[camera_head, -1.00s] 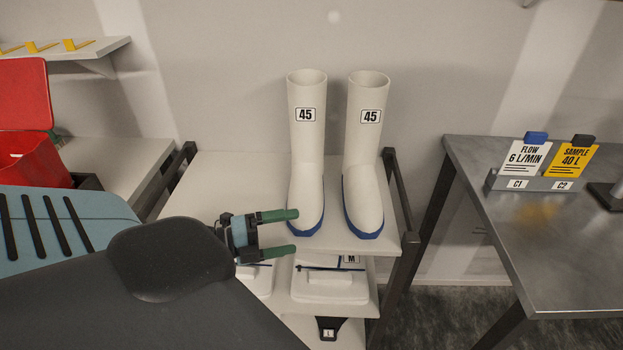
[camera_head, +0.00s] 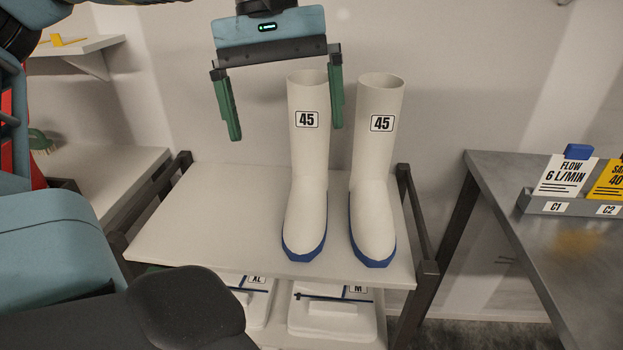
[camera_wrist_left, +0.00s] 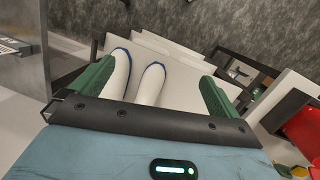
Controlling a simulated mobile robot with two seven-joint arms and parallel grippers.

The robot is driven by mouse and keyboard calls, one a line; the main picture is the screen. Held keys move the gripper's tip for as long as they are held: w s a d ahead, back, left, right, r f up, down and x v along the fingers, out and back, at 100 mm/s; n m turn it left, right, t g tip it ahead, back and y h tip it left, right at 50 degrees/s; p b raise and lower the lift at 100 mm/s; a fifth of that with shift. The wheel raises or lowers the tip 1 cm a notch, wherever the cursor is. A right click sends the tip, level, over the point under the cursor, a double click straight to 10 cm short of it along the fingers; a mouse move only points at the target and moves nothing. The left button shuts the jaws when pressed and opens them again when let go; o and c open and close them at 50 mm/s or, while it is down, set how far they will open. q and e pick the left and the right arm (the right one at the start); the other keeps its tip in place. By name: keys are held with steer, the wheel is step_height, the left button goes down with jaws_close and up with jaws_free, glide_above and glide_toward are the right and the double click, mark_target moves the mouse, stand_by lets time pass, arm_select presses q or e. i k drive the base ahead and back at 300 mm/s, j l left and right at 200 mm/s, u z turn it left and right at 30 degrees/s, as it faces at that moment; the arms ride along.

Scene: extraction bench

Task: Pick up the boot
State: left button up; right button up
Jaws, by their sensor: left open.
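Two tall white boots with blue soles stand upright side by side on the shelf, each labelled 45: the left boot (camera_head: 308,180) and the right boot (camera_head: 374,180). Both also show in the left wrist view, the left boot (camera_wrist_left: 151,84) and the right boot (camera_wrist_left: 119,72). My left gripper (camera_head: 285,132) is open and empty, spread wide at the height of the boot tops. In the head view its right finger overlaps the gap between the boots and its left finger is well left of them. Contact with a boot cannot be told. My right gripper is out of view.
The boots stand on the white top shelf (camera_head: 200,215) of a rack with dark side rails (camera_head: 412,215). The shelf is bare left of the boots. Folded white items (camera_head: 330,312) lie below. A metal bench (camera_head: 510,190) with sign cards (camera_head: 566,177) stands right.

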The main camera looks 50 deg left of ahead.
mark_target(305, 227)
steer(key=i+j, duration=0.65)
steer(key=j, duration=0.2)
